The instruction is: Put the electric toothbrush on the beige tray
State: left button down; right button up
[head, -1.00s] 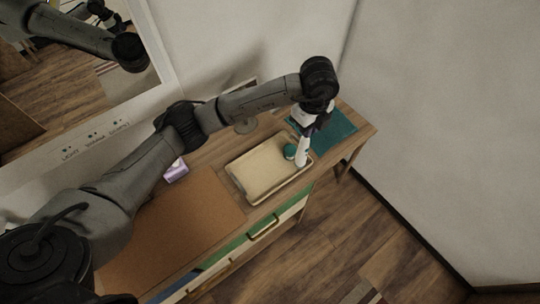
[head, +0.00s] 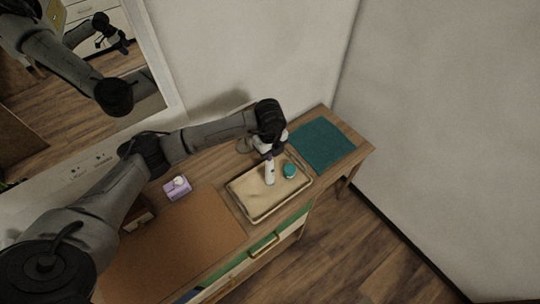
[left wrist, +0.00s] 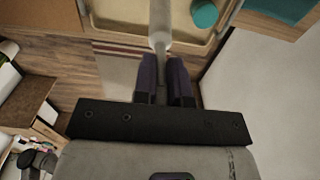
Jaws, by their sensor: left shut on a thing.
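The electric toothbrush (head: 270,173) is white and hangs roughly upright from my left gripper (head: 268,153), over the middle of the beige tray (head: 241,201). Whether its lower end touches the tray floor I cannot tell. In the left wrist view the two dark fingers of the left gripper (left wrist: 164,82) are shut on the toothbrush (left wrist: 160,30), which extends away toward the tray (left wrist: 112,24). A teal round container (head: 289,170) is on the tray, just right of the toothbrush; it also shows in the wrist view (left wrist: 205,14). My right gripper is not in view.
A teal cloth (head: 322,145) lies right of the tray on the wooden counter. A brown mat (head: 185,235) lies to the left. A purple and white box (head: 177,188) and a small brown box (head: 137,215) stand near the wall. A mirror hangs at the upper left.

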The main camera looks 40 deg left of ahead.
aim_at(270, 166)
pick_arm(q)
notch_tip(270, 166, down, 2)
jog(key=shift+f+p, duration=0.1)
jog(key=shift+p, duration=0.2)
jog(key=shift+f, duration=0.25)
jog(key=shift+f, duration=0.2)
jog(key=c, duration=1.2)
grip_release()
jog(key=shift+o, duration=0.2)
